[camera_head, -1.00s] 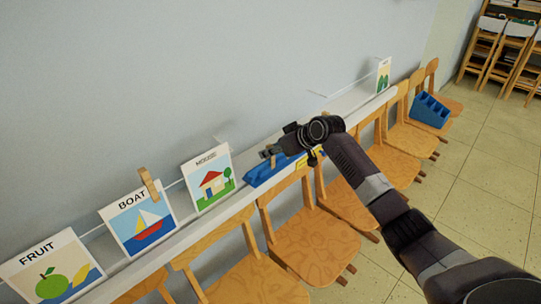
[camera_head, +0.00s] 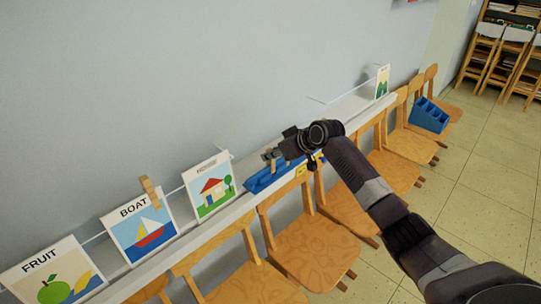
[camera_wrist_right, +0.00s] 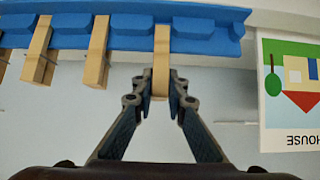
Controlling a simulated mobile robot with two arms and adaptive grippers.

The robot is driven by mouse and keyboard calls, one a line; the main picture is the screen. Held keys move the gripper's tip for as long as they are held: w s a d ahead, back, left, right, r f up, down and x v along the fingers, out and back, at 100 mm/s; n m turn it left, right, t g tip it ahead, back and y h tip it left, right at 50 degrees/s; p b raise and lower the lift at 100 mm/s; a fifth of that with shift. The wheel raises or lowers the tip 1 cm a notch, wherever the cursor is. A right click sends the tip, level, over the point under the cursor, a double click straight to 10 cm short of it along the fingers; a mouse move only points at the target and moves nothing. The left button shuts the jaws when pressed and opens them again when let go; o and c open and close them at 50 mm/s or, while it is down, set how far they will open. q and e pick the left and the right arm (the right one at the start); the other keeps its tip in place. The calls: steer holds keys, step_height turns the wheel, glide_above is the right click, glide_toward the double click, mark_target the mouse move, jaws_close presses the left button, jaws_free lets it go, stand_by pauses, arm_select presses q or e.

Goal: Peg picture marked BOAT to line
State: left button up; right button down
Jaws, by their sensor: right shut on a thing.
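The BOAT picture (camera_head: 140,237) leans on the ledge between the FRUIT and HOUSE pictures. A wooden peg (camera_head: 149,190) sits on its top edge, right of the word. A blue peg rack (camera_head: 260,182) is on the ledge right of HOUSE; in the right wrist view the rack (camera_wrist_right: 205,44) holds several wooden pegs. My right gripper (camera_head: 271,156) is at the rack. In the wrist view my right gripper (camera_wrist_right: 161,88) is shut on one peg (camera_wrist_right: 161,50), which still touches the rack. My left gripper is out of view.
The FRUIT picture (camera_head: 50,275) and HOUSE picture (camera_head: 209,188) stand on the white ledge. A thin line runs along the wall behind them. Another picture (camera_head: 382,81) is at the far end. Wooden chairs (camera_head: 310,240) line the ledge; a blue caddy (camera_head: 429,115) rests on one.

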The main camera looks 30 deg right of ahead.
steer(key=shift+r+p, duration=2.25)
steer(key=shift+r, duration=0.35)
steer(key=shift+s+d+r+p, duration=0.15)
steer(key=shift+s+d+p, duration=0.1)
steer(key=shift+s+p, duration=0.45)
steer(key=shift+s+d+r+p, duration=0.25)
steer(key=shift+s+p, duration=0.3)
steer(key=shift+s, duration=0.35)
steer(key=shift+s+d+r+p, duration=0.1)
steer(key=shift+s+d+p, duration=0.2)
steer(key=shift+s+p, duration=0.4)
steer(key=shift+s, duration=0.1)
